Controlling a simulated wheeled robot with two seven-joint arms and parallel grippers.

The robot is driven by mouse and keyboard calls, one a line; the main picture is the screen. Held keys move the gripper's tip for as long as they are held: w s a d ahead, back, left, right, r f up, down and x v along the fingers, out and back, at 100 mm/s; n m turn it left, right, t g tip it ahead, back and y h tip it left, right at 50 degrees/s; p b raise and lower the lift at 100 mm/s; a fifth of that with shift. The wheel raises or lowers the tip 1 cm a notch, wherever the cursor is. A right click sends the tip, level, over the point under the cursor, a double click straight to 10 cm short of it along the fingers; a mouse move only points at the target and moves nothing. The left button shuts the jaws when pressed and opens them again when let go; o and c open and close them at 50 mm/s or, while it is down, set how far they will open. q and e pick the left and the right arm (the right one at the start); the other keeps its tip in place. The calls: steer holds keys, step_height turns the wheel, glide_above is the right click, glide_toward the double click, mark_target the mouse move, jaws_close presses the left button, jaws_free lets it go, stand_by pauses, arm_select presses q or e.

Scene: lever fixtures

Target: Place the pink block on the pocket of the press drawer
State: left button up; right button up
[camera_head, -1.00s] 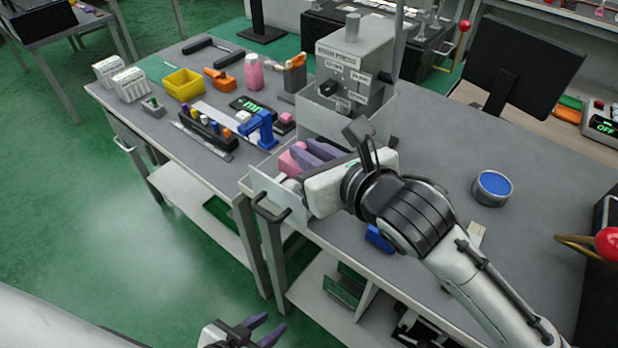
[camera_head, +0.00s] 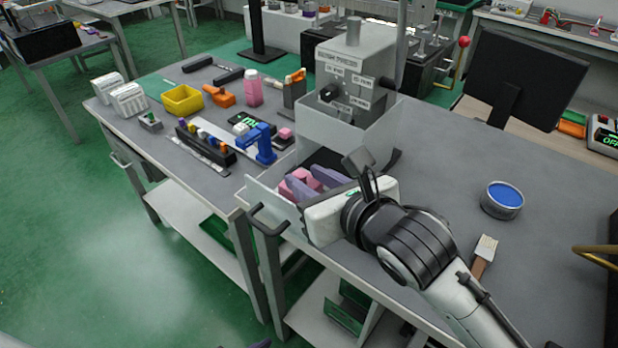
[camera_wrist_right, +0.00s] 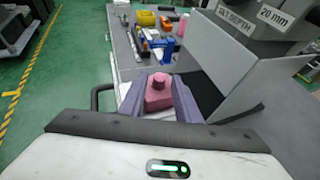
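The pink block (camera_head: 297,184) is between the purple fingers of my right gripper (camera_head: 315,186), inside the press drawer behind its pale front panel (camera_head: 275,205). In the right wrist view, the pink block (camera_wrist_right: 158,95) has a raised round knob on top, and a finger lies against each side. The drawer is pulled out from the grey press (camera_head: 350,75) and has a dark handle (camera_head: 268,220). The pocket is hidden by the block and gripper. Only a fingertip of my left gripper (camera_head: 261,344) shows at the bottom edge.
Clear guard panels (camera_head: 335,130) stand around the press. A blue clamp-like tool (camera_head: 261,143) and a smaller pink piece (camera_head: 285,134) lie left of the drawer. A blue-topped tin (camera_head: 502,198) and a brush (camera_head: 484,255) are at right.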

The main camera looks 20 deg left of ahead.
steer(key=shift+r, duration=0.1)
steer(key=shift+s+d+r, duration=0.1)
steer(key=shift+d+r, duration=0.05)
steer(key=v, duration=1.1)
steer(key=shift+s+d, duration=0.2)
steer(key=shift+s, duration=0.05)
stand_by(0.9)
